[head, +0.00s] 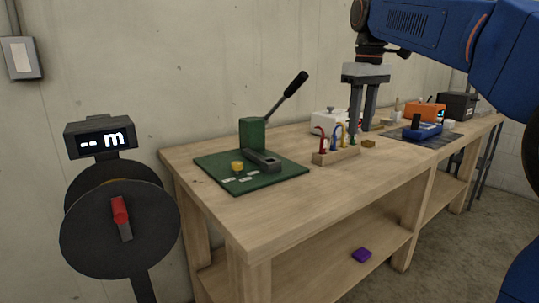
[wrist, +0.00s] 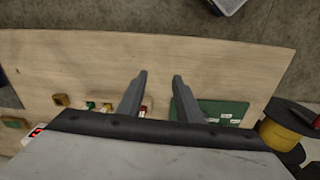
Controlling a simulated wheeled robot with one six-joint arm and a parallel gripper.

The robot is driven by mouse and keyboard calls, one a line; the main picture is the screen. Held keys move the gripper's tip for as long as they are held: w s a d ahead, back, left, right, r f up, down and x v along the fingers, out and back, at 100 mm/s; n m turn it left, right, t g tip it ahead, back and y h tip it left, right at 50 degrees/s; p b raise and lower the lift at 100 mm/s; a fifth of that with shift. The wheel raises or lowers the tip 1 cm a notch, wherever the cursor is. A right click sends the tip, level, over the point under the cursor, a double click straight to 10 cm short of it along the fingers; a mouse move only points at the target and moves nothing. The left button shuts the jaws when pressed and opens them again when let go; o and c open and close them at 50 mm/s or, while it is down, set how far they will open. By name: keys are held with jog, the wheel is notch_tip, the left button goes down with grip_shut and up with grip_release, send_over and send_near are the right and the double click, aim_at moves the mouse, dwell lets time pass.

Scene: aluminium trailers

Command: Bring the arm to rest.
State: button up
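My arm, blue, reaches in from the upper right of the head view. My gripper (head: 361,128) points down over the workbench, beyond the small wooden rack. In the wrist view, the two grey fingers of my gripper (wrist: 159,76) stand apart with bare bench top between their tips. It is open and holds nothing. In the head view one finger partly overlaps the other, and the exact height of the tips above the bench is hard to tell.
The wooden workbench (head: 245,213) carries a green mat (head: 215,170) with a lever press (head: 253,134), a rack (head: 337,156) with coloured leads, a white box (head: 322,121) and a blue device (head: 420,131). A display stand with a reel (head: 120,235) stands left. A purple block (head: 362,255) lies on the lower shelf.

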jog(key=s+d+f+m+t, duration=0.2)
jog(key=s+f+m, duration=0.1)
jog(key=s+f, duration=1.1)
jog(key=s+d+f+m+t, duration=0.2)
jog(key=s+d+f+m, duration=0.1)
jog(key=s+f, duration=1.2)
notch_tip(320, 180, down, 3)
jog(key=shift+s+d, duration=0.25)
jog(key=shift+d, duration=0.1)
